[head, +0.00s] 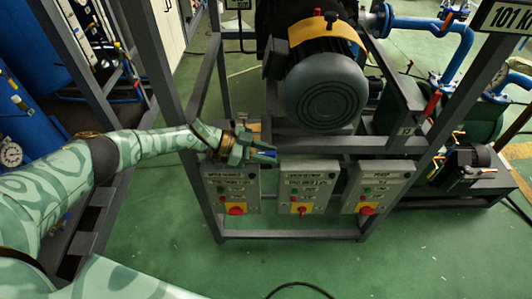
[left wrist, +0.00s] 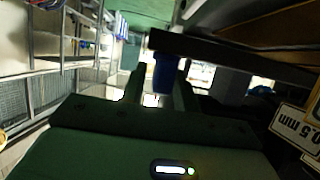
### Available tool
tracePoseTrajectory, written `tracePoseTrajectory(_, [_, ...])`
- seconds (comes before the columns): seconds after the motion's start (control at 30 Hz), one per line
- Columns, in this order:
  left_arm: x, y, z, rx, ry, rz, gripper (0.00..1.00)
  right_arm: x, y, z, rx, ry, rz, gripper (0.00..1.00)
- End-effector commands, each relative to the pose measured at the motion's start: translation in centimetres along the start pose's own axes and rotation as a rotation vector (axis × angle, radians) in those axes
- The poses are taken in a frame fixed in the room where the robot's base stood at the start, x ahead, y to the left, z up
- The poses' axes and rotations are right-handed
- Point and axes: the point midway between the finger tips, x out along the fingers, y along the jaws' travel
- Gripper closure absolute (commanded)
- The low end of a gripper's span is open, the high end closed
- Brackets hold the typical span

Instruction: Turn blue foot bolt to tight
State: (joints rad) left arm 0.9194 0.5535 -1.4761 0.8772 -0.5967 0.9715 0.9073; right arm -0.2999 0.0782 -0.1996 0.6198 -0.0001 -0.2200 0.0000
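The blue foot bolt (head: 270,153) shows as a small blue piece at the frame bar above the control boxes, mostly hidden by my left gripper (head: 258,152) in the head view. In the left wrist view the blue bolt (left wrist: 165,72) hangs below a dark bar, between the two fingers of my left gripper (left wrist: 160,92). A bright gap shows between the bolt and the left finger, so the gripper looks open around it. Contact on the right finger is unclear. My right gripper is not in view.
Three control boxes with red knobs, left (head: 232,190), middle (head: 305,190) and right (head: 375,190), sit just below my gripper. A large grey motor (head: 325,90) stands above on the dark metal frame (head: 290,234). Green floor (head: 430,250) is open in front.

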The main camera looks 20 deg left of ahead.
Motion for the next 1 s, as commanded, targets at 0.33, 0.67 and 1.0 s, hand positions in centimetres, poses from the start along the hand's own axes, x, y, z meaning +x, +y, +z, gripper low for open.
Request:
tracePoseTrajectory(0.33, [-0.2, 0.0, 0.0, -0.002, 0.000, -0.001, 0.62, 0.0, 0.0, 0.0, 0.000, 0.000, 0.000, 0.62])
tracePoseTrajectory(0.67, [-6.8, -0.1, 0.1, -0.002, -0.001, -0.003, 0.62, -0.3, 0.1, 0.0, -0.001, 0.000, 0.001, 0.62])
tracePoseTrajectory(1.0, [-14.6, -0.1, 0.1, -0.003, 0.000, -0.001, 0.62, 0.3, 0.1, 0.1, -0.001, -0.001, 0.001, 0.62])
